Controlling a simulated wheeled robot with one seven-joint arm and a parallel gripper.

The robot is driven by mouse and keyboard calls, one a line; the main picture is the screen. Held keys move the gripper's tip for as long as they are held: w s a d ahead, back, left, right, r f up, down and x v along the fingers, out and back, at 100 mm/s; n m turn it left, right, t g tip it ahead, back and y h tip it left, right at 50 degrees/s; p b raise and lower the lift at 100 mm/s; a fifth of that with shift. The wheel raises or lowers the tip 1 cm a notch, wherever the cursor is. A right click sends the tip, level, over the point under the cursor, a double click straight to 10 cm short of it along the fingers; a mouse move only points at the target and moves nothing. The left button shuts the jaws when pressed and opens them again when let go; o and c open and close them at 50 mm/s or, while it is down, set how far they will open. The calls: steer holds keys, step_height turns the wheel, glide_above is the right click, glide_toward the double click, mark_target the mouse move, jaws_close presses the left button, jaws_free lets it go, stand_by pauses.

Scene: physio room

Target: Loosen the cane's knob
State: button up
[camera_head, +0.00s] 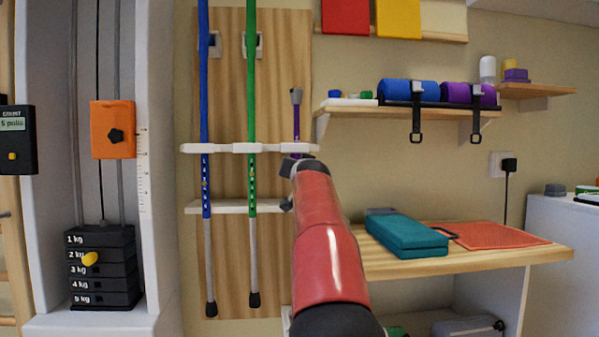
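Three canes stand upright in a white rack (232,148) on a wooden board: a blue cane (204,100), a green cane (251,90) and a purple cane (296,122) with a grey top. The blue and green canes show rows of holes and grey lower shafts with dark tips. My red arm reaches up in front of the purple cane and hides most of it below the rack. My gripper (288,167) shows only as dark parts at the arm's far end, close to the purple cane. Its fingers and any knob there cannot be made out.
A weight machine (100,265) with an orange block (113,130) stands at left. At right, a wooden bench (460,263) holds a teal case (405,236) and an orange mat (500,236). A shelf above holds blue (408,92) and purple rolls (468,93).

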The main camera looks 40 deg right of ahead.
steer(key=shift+f, duration=0.1)
stand_by(0.3)
steer(key=o, duration=1)
steer(key=shift+b+v, duration=1.15)
steer(key=shift+v, duration=2.75)
